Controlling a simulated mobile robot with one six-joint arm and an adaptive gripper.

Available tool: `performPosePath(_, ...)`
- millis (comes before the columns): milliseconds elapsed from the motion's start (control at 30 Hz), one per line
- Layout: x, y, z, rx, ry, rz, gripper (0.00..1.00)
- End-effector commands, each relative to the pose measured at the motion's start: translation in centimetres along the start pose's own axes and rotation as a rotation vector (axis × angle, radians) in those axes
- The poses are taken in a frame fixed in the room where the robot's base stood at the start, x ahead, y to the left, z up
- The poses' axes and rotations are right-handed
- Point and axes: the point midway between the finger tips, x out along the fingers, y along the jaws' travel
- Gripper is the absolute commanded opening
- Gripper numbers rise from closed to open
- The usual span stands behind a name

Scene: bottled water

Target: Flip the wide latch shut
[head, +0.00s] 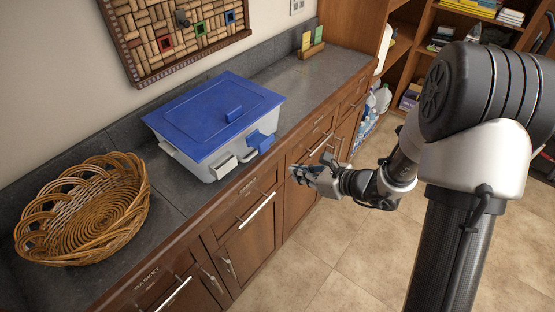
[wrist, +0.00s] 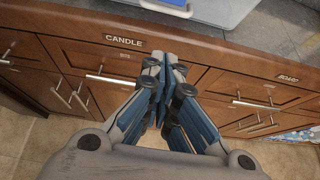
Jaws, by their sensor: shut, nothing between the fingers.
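A translucent bin (head: 205,168) with a blue lid (head: 215,112) sits on the dark counter. I cannot tell for sure which one is the wide latch. My gripper (head: 300,172) is shut and empty, in front of the cabinet drawers, lower than the bin and to its right. In the wrist view my gripper (wrist: 163,60) points at the drawer fronts, with the bin (wrist: 226,10) and a blue part (wrist: 166,7) at the top edge.
A wicker basket (head: 88,212) stands left of the bin on the counter (head: 170,196). A small wooden holder with cards (head: 311,48) is at the far end. Drawer handles (head: 257,210) jut from the cabinet front. The tiled floor (head: 325,270) beside the cabinet is clear.

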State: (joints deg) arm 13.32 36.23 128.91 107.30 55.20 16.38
Motion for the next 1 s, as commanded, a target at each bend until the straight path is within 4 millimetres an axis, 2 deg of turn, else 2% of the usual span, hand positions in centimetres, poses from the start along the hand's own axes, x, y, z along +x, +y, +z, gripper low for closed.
performPosePath(167, 1.7, 0.1, -0.1, -0.003, -0.001, 0.004, 0.0)
performPosePath(500, 8.8, 0.2, -0.3, -0.004, 0.001, 0.005, 0.0)
performPosePath(600, 10.3, 0.1, 0.1, -0.005, -0.002, 0.002, 0.0)
performPosePath(700, 9.3, 0.0, 2.1, -0.007, -0.003, -0.001, 0.0)
performPosePath(800, 8.9, 0.0, 3.1, -0.004, -0.002, 0.0, 0.0)
performPosePath(1000, 8.6, 0.1, 3.8, -0.002, 0.0, 0.001, 0.0)
